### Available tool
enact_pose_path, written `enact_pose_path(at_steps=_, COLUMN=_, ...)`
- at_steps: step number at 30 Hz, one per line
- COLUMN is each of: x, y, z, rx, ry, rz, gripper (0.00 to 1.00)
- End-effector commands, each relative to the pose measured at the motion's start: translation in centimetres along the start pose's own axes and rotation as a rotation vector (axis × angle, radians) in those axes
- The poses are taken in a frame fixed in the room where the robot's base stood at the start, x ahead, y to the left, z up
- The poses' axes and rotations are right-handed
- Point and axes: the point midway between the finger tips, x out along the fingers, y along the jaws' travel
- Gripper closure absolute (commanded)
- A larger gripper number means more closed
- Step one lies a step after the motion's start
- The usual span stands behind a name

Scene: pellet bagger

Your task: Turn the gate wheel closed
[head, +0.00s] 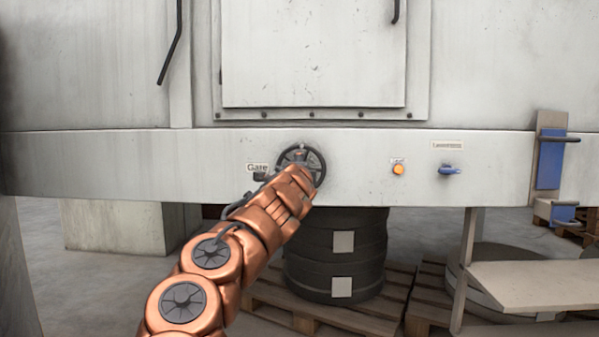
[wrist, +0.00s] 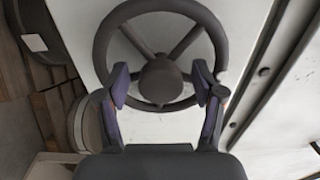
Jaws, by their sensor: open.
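The gate wheel (head: 318,158) is a dark round handwheel with spokes and a central hub, on the pale front panel beside the "Gate" label (head: 257,168). In the wrist view the wheel (wrist: 160,15) fills the upper middle, with its hub between my fingers. My gripper (wrist: 162,88) is open, its two fingers spread to either side of the hub, near the lower part of the rim. I cannot tell whether the fingers touch the rim. In the head view my copper arm covers the wheel's lower left part and hides most of the gripper.
An orange button (head: 398,170) and a blue handle (head: 450,170) are on the panel right of the wheel. A black ribbed drum (head: 335,255) stands on a wooden pallet (head: 385,305) below. A pale shelf (head: 540,282) juts out at the lower right.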

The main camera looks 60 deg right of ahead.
Motion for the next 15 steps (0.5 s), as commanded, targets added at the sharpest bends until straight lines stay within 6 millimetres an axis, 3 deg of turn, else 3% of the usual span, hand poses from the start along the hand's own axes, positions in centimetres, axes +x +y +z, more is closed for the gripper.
enact_pose_path(at_steps=15, x=-4.8, y=0.0, z=0.0, rx=-0.002, ry=0.003, rz=-0.001, gripper=0.32)
